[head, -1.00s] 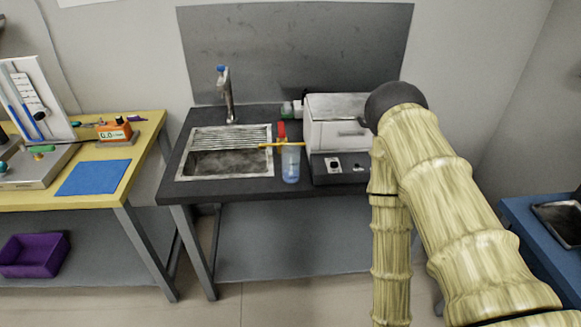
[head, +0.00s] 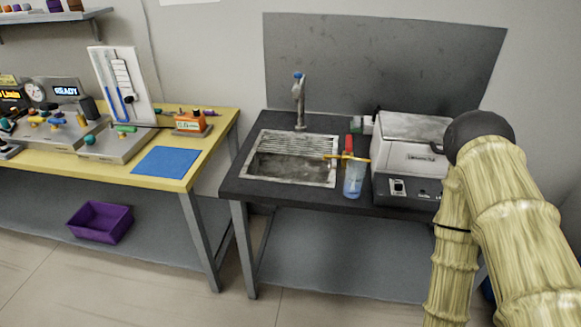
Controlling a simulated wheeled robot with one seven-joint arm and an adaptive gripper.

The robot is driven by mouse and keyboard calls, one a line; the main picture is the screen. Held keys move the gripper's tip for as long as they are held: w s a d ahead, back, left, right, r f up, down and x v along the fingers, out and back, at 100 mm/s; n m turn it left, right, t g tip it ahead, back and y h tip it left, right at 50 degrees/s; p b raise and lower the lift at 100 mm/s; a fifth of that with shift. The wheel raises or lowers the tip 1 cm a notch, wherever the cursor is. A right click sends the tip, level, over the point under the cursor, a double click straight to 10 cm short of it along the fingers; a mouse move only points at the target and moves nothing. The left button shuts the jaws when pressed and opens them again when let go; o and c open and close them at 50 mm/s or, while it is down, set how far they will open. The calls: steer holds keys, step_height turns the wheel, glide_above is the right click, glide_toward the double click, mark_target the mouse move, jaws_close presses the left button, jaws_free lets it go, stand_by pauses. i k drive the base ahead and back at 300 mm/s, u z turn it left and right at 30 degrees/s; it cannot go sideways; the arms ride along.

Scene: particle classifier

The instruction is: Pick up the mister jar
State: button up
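The likely mister jar (head: 354,180) is a clear, bluish container with a red top and a thin yellow crosspiece. It stands upright on the dark sink table (head: 290,193), right of the basin and close to the front edge. The yellow crosspiece reaches left over the basin's rim. My arm fills the right side of the head view, in pale wood-like links with a dark round joint. My gripper is not in view, so whether it is open or shut does not show.
A metal sink (head: 292,158) with a faucet (head: 299,100) is left of the jar. A white boxy machine (head: 410,148) stands close on its right. A yellow-topped table (head: 110,172) with instruments and a blue mat (head: 166,161) is further left. A purple bin (head: 101,221) sits below.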

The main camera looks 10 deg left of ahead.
mark_target(354, 179)
steer(key=u, duration=2.15)
steer(key=i, duration=1.55)
steer(key=z, duration=3.35)
